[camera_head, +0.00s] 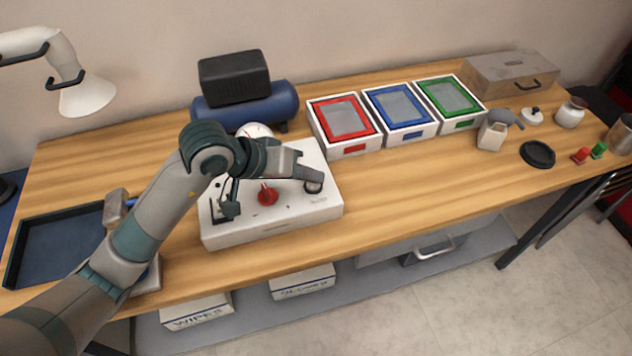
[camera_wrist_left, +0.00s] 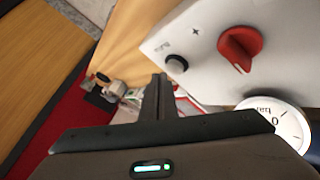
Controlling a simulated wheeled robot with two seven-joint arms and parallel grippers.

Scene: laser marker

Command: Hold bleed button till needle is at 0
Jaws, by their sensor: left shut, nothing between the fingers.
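A white control box (camera_head: 290,222) stands on the bench. It carries a red knob (camera_head: 267,195) and a dark round button (camera_head: 313,187) at its right. In the left wrist view the button (camera_wrist_left: 176,63) sits beside the red knob (camera_wrist_left: 240,47). My left gripper (camera_head: 314,175) is shut and empty, its tips close above the button in the head view. The left wrist view shows the shut fingers (camera_wrist_left: 161,82) just beside the button; contact cannot be told. The round gauge (camera_head: 255,130) is partly hidden by my arm. Its dial (camera_wrist_left: 272,121) shows "bar" and 0; the needle's reading is unclear.
A blue compressor tank (camera_head: 285,103) stands behind the box. Red (camera_head: 357,143), blue (camera_head: 412,131) and green (camera_head: 462,121) framed trays stand to the right. A dark tray (camera_head: 50,275) lies at the left. The bench front right of the box is clear.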

